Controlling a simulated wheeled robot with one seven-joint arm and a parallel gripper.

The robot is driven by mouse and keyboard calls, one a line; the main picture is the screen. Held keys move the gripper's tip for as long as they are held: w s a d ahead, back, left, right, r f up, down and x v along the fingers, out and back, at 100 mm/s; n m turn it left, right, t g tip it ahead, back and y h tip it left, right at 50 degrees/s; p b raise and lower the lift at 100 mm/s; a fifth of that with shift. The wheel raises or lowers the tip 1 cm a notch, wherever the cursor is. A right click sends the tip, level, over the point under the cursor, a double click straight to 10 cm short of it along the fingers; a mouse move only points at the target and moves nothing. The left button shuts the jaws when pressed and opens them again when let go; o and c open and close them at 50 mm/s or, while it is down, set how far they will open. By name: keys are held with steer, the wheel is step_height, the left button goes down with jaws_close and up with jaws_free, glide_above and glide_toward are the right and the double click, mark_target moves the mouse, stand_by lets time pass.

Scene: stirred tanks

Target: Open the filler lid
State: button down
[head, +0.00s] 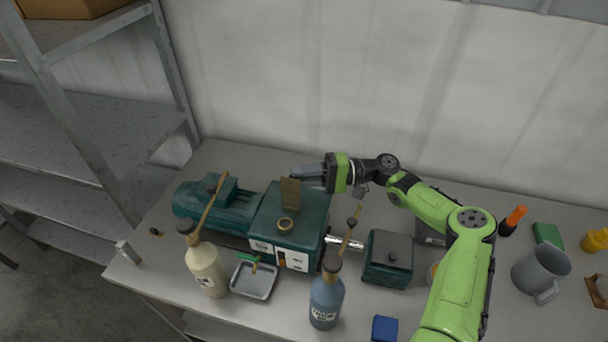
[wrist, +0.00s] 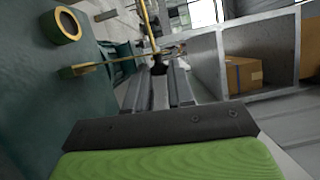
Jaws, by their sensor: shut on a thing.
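The filler lid (head: 291,195) is a flat brass plate standing up from the top of the teal gear housing (head: 307,212), swung clear of the round brass filler neck (head: 285,225). In the wrist view the lid (wrist: 88,68) shows nearly edge-on, jutting from the teal housing, with the open brass neck (wrist: 67,25) apart from it. My gripper (head: 300,172) is at the lid's upper edge, coming in from the right and behind. Its fingers (wrist: 160,75) are close together and shut on the lid; the exact contact is hard to see.
A cream bottle (head: 206,270) and a blue bottle (head: 326,300), both with long spouts, stand in front of the housing. A grey tray (head: 254,281) lies between them. A small teal box (head: 387,258) stands to the right. A metal shelf (head: 95,120) is at left.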

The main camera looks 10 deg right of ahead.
steer(key=shift+s+a+r+n+h, duration=0.15)
steer(key=shift+s+n+h, duration=0.15)
steer(key=shift+s+n, duration=0.25)
steer(key=shift+w, duration=0.1)
steer(key=c, duration=1)
jaws_free()
steer(key=d+b, duration=0.1)
steer(key=d, duration=1.4)
steer(key=shift+d, duration=0.4)
steer(key=shift+r, duration=0.1)
